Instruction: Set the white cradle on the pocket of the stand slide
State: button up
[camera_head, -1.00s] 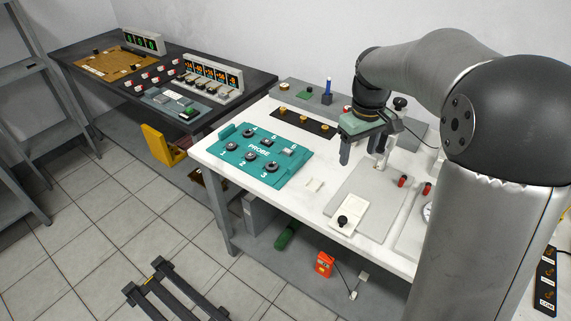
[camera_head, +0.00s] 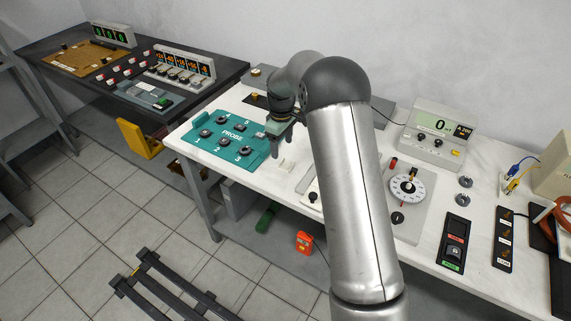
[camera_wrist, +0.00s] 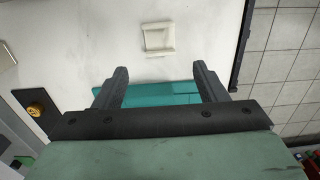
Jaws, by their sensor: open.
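The white cradle (camera_head: 287,165) is a small pale square piece lying on the white bench, right of the teal PROBE panel. It also shows in the wrist view (camera_wrist: 158,38), with a raised rim, beyond my fingertips. My gripper (camera_wrist: 161,70) is open, with nothing between its fingers. In the head view my gripper (camera_head: 285,144) hangs above the bench close to the cradle, not holding it. A white plate (camera_head: 312,199), partly hidden by my arm, may belong to the stand slide. I cannot make out its pocket.
The teal PROBE panel (camera_head: 226,137) with several round sockets lies left of the cradle. My arm hides the bench middle. A dial plate (camera_head: 407,190) and a display meter (camera_head: 435,133) stand to the right. The bench's front edge is near the cradle.

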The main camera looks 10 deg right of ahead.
aim_at(281, 161)
jog(key=shift+w+a+f+p, duration=0.1)
jog(key=shift+f+p, duration=0.35)
jog(key=shift+f, duration=1.2)
jog(key=shift+a+f+p, duration=0.1)
jog(key=shift+f+p, duration=0.3)
jog(key=shift+f, duration=1.2)
jog(key=c, duration=1)
